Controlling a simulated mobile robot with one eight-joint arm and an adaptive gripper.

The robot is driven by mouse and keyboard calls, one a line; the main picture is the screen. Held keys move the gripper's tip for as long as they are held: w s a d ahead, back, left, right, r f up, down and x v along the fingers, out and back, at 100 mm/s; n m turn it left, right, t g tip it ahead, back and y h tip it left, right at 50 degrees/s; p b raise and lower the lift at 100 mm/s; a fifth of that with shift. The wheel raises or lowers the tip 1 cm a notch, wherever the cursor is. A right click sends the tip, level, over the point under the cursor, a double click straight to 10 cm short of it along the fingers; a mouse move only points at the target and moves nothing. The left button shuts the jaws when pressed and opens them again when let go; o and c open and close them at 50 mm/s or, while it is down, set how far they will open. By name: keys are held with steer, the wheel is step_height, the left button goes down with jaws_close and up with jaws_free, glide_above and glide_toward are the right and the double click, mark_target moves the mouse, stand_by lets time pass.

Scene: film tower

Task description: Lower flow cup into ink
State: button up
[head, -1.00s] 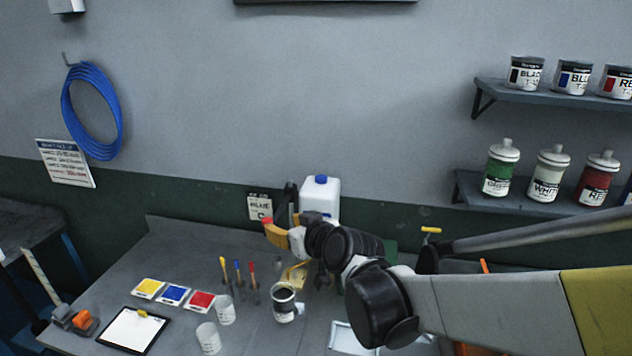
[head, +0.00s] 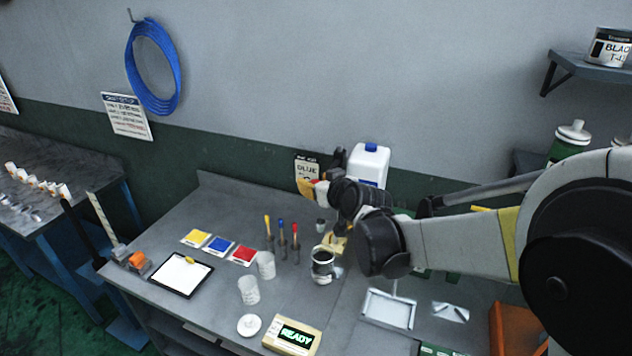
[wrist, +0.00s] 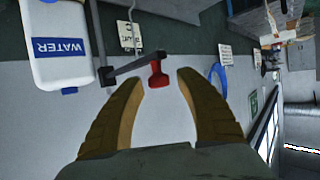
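My gripper (head: 308,190) is at the back of the bench, left of the white jug, with its yellow fingers pointing towards the wall. In the wrist view my gripper (wrist: 160,85) has its fingers apart with nothing held between them. A small red piece (wrist: 157,76) on a dark bracket shows just beyond the gap; I cannot tell whether it is the flow cup. An open can (head: 322,266), apparently the ink can, stands upright on the bench below and in front of the gripper. Its contents are hard to make out. I cannot identify a flow cup with certainty.
The white water jug (head: 368,166) stands by the wall, close to my gripper. Coloured-handled tools (head: 282,240), white cups (head: 249,290), colour cards (head: 219,245) and a clipboard (head: 181,274) lie left of the can. A box reading READY (head: 292,336) and a tray (head: 388,309) are nearer.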

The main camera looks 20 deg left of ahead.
jaws_close()
step_height(320, 180, down, 20)
steer(key=b, duration=1.5)
steer(key=shift+f, duration=0.25)
steer(key=shift+o, duration=0.9)
jaws_free()
steer(key=v, duration=1.2)
